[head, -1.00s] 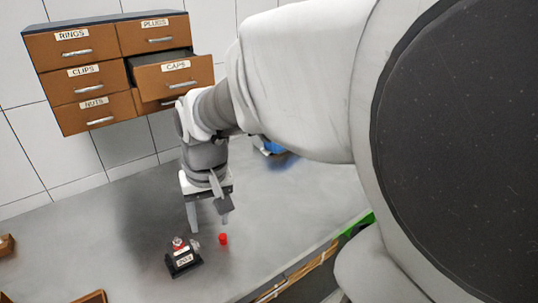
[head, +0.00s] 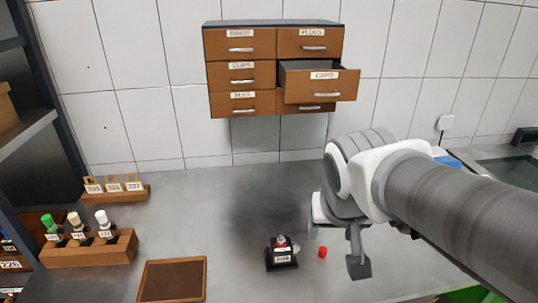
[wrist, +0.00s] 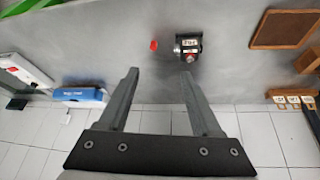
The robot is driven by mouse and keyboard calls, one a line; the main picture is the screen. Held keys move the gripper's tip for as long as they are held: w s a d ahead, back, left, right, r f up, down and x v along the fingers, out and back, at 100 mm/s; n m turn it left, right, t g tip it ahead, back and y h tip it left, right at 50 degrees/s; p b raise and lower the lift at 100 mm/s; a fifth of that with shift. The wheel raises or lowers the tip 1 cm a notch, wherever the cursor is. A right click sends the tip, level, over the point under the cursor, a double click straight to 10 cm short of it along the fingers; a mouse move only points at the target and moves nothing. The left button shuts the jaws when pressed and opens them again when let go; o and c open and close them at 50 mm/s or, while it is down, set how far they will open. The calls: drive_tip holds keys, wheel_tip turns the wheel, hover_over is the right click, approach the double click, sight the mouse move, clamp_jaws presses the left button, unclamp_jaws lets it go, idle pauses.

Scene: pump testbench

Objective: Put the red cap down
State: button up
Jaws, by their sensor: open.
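The small red cap (head: 322,252) rests on the grey bench top, just right of a small black unit (head: 282,254) with a white label and a red part on top. In the wrist view the red cap (wrist: 153,45) lies beyond the fingertips, beside the black unit (wrist: 188,46). My gripper (head: 338,247) is open and hangs close to the cap in the head view. In the wrist view the gap between its fingers (wrist: 158,74) is empty, and the cap is apart from both fingers.
A brown drawer cabinet (head: 240,75) hangs on the tiled wall; its CAPS drawer (head: 322,88) is pulled out. A brown tray (head: 172,281), a rack of bottles (head: 90,250) and a tag stand (head: 117,190) are at left. The bench behind the black unit is clear.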

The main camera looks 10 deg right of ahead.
drive_tip(key=w+d+f+m+g+h, duration=0.1)
drive_tip(key=w+d+f+m, duration=0.15)
drive_tip(key=w+f, duration=0.35)
drive_tip(key=m, duration=0.2)
approach(323, 249)
drive_tip(key=b+x, duration=0.2)
drive_tip(key=shift+w+f, duration=0.25)
drive_tip(key=shift+w, duration=0.05)
drive_tip(key=shift+b+x, duration=0.9)
drive_tip(key=shift+x, duration=2.2)
drive_tip(key=shift+s+d, duration=0.1)
drive_tip(key=shift+s, duration=0.05)
drive_tip(key=shift+c, duration=0.3)
clamp_jaws()
